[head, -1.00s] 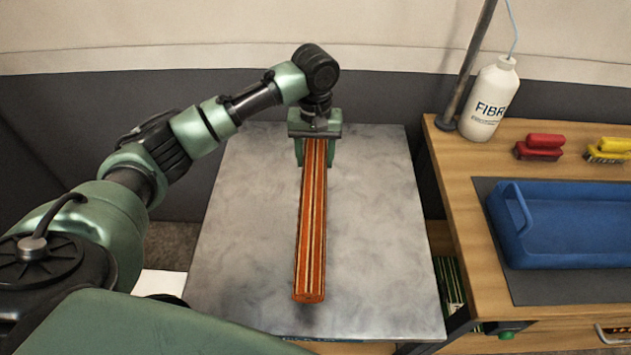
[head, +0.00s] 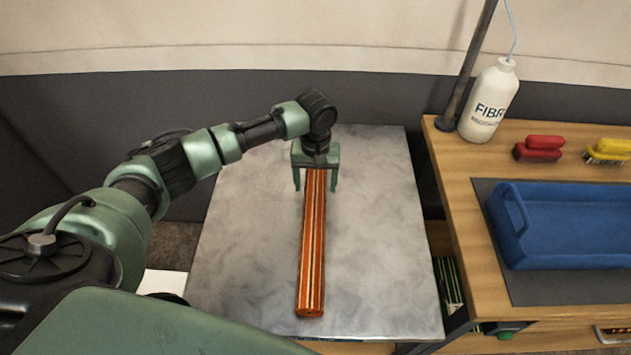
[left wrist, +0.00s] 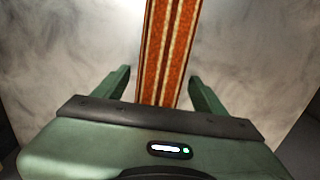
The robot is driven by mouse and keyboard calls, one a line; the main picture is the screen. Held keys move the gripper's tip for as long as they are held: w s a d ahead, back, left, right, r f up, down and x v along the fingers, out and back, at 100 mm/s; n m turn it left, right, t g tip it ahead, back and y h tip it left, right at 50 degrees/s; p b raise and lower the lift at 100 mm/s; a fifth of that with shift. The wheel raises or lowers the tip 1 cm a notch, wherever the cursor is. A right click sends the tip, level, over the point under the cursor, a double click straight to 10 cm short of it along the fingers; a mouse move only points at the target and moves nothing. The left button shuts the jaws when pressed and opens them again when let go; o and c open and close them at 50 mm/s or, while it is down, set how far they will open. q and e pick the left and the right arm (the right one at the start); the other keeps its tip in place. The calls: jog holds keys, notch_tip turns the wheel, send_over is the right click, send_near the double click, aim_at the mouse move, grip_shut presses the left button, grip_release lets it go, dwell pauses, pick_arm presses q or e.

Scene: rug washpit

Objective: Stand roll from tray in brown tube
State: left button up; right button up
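The roll (head: 312,250) is long, orange-red with pale stripes, and lies on a grey metal-topped table (head: 380,230), pointing toward me. My left gripper (head: 315,187) is over its far end, with one finger on each side. In the left wrist view the roll (left wrist: 168,45) passes between the fingers (left wrist: 160,75), with a gap on both sides, so the gripper is open. A blue tray (head: 516,252) sits on the wooden bench at the right; its visible inside looks empty. I see no brown tube. My right gripper is out of view.
The wooden bench (head: 455,175) holds a white bottle (head: 490,100), a red brush (head: 539,148) and a yellow brush (head: 608,150). A metal pole (head: 465,70) rises at its back left corner. The table is bare on both sides of the roll.

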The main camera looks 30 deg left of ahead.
pick_arm(q)
jog(key=shift+r, duration=0.1)
notch_tip(320, 180, up, 12)
jog(key=shift+b, duration=0.4)
dwell(0.6)
